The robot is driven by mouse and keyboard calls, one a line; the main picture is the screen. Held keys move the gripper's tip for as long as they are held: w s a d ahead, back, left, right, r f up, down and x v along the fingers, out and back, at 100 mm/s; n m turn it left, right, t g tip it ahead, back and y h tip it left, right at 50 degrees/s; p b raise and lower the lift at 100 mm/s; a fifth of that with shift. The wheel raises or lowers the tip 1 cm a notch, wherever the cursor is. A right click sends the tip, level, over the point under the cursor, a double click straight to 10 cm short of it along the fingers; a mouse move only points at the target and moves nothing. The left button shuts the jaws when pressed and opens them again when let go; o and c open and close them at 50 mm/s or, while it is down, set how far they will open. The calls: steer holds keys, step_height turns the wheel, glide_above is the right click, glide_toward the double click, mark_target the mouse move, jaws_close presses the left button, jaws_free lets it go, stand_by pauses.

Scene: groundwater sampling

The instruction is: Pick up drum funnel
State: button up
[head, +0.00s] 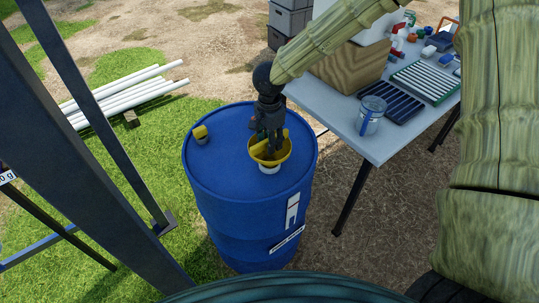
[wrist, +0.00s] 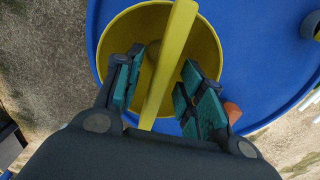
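The yellow drum funnel (head: 256,152) stands on top of the blue drum (head: 245,215), near its right side, with a white collar below it. In the wrist view the funnel (wrist: 125,32) is a round bowl with a yellow bar (wrist: 178,35) across its mouth. My gripper (head: 270,149) points down into the funnel. In the wrist view my gripper (wrist: 162,78) has its teal-padded fingers apart, one on each side of the bar, with gaps showing. The funnel's spout is hidden.
A small orange-brown piece (wrist: 232,112) lies beside the right finger. A table (head: 378,151) with a can (head: 370,116) and racks stands right. A dark metal frame (head: 95,150) stands left. White pipes (head: 130,97) lie behind.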

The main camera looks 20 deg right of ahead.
steer(key=shift+d+f, duration=0.1)
steer(key=shift+f, duration=0.3)
jaws_close()
